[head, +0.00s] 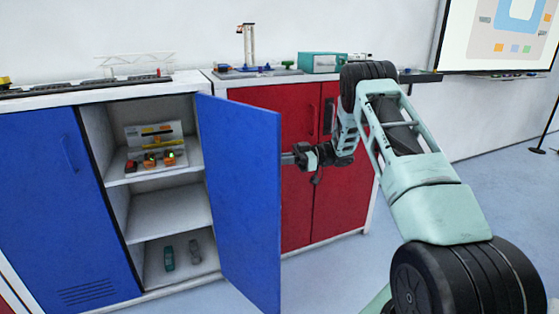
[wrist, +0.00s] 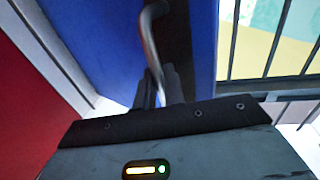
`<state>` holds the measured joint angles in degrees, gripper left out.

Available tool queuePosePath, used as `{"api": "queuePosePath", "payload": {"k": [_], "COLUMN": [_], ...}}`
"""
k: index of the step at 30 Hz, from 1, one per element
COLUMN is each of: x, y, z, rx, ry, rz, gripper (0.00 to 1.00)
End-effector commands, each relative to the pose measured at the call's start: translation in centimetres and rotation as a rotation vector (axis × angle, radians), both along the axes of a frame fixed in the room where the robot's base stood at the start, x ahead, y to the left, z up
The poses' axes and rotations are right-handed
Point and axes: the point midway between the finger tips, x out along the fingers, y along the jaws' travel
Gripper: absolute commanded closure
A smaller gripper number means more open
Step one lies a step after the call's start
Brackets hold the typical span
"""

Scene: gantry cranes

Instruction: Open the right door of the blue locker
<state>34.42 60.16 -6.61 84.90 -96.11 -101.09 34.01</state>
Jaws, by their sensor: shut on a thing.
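The blue locker has its left door (head: 55,190) closed and its right door (head: 240,200) swung wide open, standing out toward me. The open right side shows several shelves. My gripper (head: 290,157) is at the far side of the right door, its tips hidden behind the door's free edge. In the wrist view, my gripper (wrist: 162,88) is shut on the curved metal handle (wrist: 150,28) of the blue door (wrist: 88,45).
A red locker (head: 270,110) stands to the right, behind the open door and my arm. Small items (head: 168,258) sit on the open shelves. Model parts and a teal box (head: 320,63) stand on top. Floor at the right is clear.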

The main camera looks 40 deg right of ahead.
Motion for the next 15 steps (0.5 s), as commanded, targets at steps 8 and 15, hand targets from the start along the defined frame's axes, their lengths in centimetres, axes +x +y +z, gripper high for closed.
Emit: {"api": "queuePosePath", "payload": {"k": [8,15], "x": [0.1,-0.4], "y": [0.1,-1.0], "z": [0.1,0.0], "rx": [0.0,-0.001], "ry": [-0.004,-0.002], "rz": [0.0,-0.003], "gripper": [0.75,0.75]}}
